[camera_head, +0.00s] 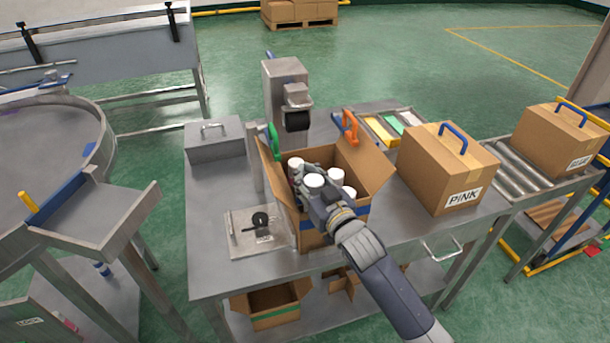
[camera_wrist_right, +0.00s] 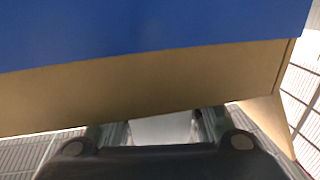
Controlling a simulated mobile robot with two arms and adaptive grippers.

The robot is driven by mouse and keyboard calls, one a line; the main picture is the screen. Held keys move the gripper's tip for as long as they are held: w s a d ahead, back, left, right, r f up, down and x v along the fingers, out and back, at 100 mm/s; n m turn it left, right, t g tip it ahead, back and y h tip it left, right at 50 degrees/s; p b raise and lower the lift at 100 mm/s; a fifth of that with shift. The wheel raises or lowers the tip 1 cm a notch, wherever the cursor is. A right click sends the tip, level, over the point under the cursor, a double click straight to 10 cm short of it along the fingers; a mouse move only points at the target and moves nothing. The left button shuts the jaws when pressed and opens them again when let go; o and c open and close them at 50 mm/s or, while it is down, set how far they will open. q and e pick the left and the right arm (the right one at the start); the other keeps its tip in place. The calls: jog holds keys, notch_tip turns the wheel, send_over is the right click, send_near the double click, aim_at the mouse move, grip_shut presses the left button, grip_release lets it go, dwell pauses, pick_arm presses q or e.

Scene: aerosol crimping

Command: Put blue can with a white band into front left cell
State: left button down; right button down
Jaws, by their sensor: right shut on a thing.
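The open cardboard box (camera_head: 352,222) with a blue band stands on the steel bench and holds several cans with white tops. My right gripper (camera_head: 314,194) reaches over the box's front wall and is shut on a can with a white cap (camera_head: 314,180). The can's body is hidden by the gripper, so its colour and any band do not show. Other white tops (camera_head: 335,175) stand close around it. The cell dividers and the front left cell are hidden. In the right wrist view, my fingers (camera_wrist_right: 163,128) have a pale surface between them. My left gripper is out of view.
Box flaps stand open, with a green clip (camera_head: 273,138) and an orange clip (camera_head: 350,126) on them. A crimping machine (camera_head: 284,95) stands behind. A fixture plate (camera_head: 245,235) lies left, and the closed PINK box (camera_head: 440,170) stands right.

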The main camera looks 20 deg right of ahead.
jog(key=shift+r, duration=0.1)
jog(key=c, duration=1.1)
grip_release()
jog(key=shift+o, duration=0.2)
jog(key=shift+s+f, duration=0.2)
jog(key=shift+s, duration=0.35)
jog(key=v, duration=1.1)
jog(key=shift+r, duration=0.2)
jog(key=shift+d, duration=0.1)
